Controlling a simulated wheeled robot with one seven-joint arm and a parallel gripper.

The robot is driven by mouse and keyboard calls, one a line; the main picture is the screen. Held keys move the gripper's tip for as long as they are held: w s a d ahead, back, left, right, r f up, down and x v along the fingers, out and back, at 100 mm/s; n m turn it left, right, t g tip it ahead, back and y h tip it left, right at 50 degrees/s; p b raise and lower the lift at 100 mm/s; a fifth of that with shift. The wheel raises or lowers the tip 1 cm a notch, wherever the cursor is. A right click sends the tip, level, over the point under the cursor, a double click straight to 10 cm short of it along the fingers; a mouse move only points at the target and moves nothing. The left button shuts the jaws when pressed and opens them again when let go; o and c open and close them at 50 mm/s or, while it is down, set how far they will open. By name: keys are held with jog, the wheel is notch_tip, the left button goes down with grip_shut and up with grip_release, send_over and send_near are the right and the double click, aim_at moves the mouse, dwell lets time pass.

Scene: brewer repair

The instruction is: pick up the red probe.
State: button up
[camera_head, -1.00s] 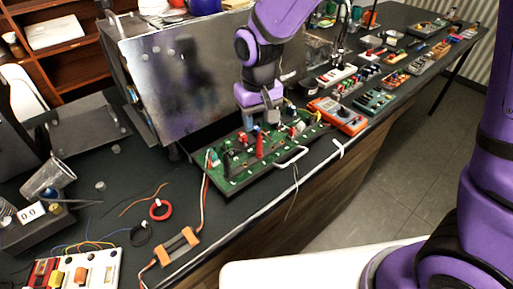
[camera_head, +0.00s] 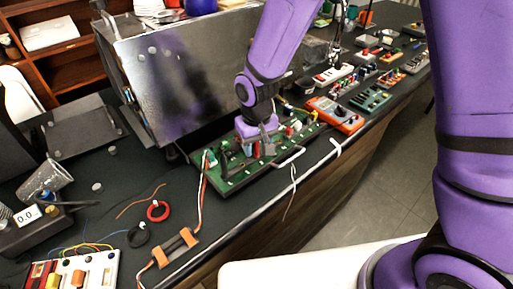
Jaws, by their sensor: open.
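The red probe (camera_head: 256,150) stands on the green circuit board (camera_head: 232,181), near the middle of the board. Only a small red part of it shows, because my gripper is in front of and around it. My gripper (camera_head: 260,146) points down over the board with its jaws open, close to the probe. I cannot tell whether a finger touches the probe.
A large grey metal panel (camera_head: 190,75) stands just behind the board. An orange multimeter (camera_head: 337,115) lies to the right. A white handle (camera_head: 290,158) is at the board's front edge. Loose wires and a red ring (camera_head: 158,211) lie to the left.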

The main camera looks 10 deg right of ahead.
grip_shut()
